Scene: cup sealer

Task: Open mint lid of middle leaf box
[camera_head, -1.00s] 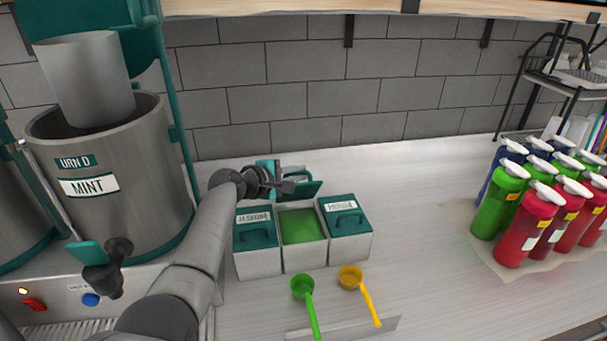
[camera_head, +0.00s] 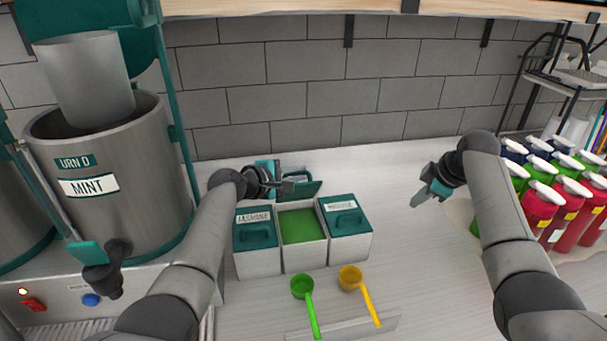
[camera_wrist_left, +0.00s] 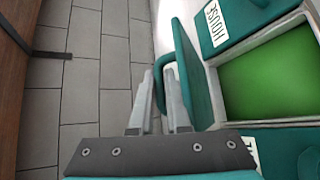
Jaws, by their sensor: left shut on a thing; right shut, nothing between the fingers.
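The middle leaf box (camera_head: 304,254) stands between two lidded boxes and shows green powder inside. Its teal lid (camera_head: 304,190) stands raised at the back of the box, and it also shows in the left wrist view (camera_wrist_left: 192,72). My left gripper (camera_head: 290,187) is behind the box, shut on the lid's handle (camera_wrist_left: 166,88). In the left wrist view its fingers (camera_wrist_left: 160,100) sit at the handle on the lid's outer face. My right gripper (camera_head: 423,198) is shut and empty over the counter, to the right of the boxes.
The jasmine box (camera_head: 256,262) and the house box (camera_head: 350,246) have closed teal lids. A green scoop (camera_head: 306,300) and a yellow scoop (camera_head: 360,290) lie in front. Bottles (camera_head: 548,205) stand at right, the mint urn (camera_head: 120,190) at left.

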